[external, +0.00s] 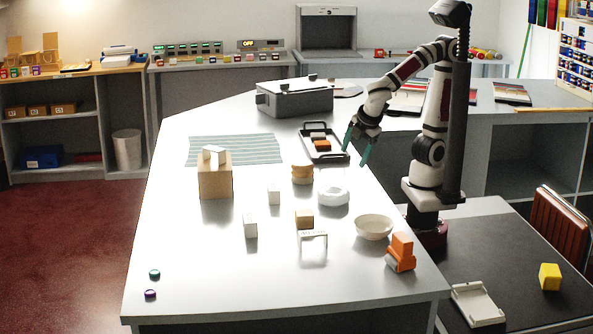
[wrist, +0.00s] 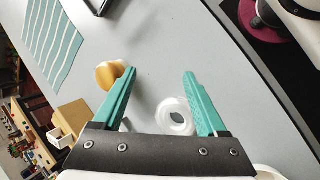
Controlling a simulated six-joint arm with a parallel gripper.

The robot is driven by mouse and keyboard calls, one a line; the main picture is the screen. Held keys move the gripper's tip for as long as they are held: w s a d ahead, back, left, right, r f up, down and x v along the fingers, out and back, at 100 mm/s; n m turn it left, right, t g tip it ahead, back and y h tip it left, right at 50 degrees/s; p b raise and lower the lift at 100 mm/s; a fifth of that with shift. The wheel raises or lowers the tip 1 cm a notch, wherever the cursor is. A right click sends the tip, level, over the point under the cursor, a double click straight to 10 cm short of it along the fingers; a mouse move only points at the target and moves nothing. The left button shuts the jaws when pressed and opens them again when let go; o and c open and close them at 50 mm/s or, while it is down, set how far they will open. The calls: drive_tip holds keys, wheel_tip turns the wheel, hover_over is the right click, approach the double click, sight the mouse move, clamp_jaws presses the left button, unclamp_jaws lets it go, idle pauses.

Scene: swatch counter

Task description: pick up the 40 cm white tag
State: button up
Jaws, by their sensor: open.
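I cannot make out a "40 cm" marking on anything. Small white upright pieces stand on the counter, one near the middle (external: 273,192) and one nearer the front (external: 250,225). A white piece (external: 214,153) sits on top of a cardboard box (external: 215,182); the box also shows in the wrist view (wrist: 72,117). A white lettered card (external: 313,235) stands by a small tan block (external: 304,218); its lettering is too small to read. My gripper (external: 357,148) is open and empty above the counter, its teal fingers apart in the wrist view (wrist: 160,75).
A white ring-shaped thing (external: 333,197) and a round wooden thing (external: 302,174) lie near my gripper. A dark tray (external: 341,155) is behind. A cream bowl (external: 374,227) and an orange object (external: 401,252) stand front right. The counter's front left is mostly clear.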

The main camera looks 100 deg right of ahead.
drive_tip(key=w+a+n+t, duration=0.1)
drive_tip(key=w+n, duration=0.1)
drive_tip(key=w+a+n+t, duration=0.1)
drive_tip(key=w+n, duration=0.1)
drive_tip(key=w+a+n+t+h, duration=0.1)
drive_tip(key=w+a+n, duration=0.1)
drive_tip(key=n, duration=0.1)
drive_tip(key=shift+r, duration=0.35)
drive_tip(key=w+a+n+t+y, duration=0.3)
drive_tip(key=a+n+t, duration=0.1)
drive_tip(key=a+n, duration=0.7)
drive_tip(key=w+a+n+t+y, duration=0.2)
drive_tip(key=a+n+t+y, duration=0.15)
drive_tip(key=a+n, duration=0.75)
drive_tip(key=t, duration=0.1)
approach(314, 232)
drive_tip(key=w, duration=0.1)
drive_tip(key=w+f+y, duration=0.1)
drive_tip(key=w, duration=0.1)
drive_tip(key=shift+d+f, duration=0.15)
drive_tip(key=shift+f, duration=0.1)
drive_tip(key=x, duration=0.7)
drive_tip(key=shift+d+r, duration=0.1)
clamp_jaws()
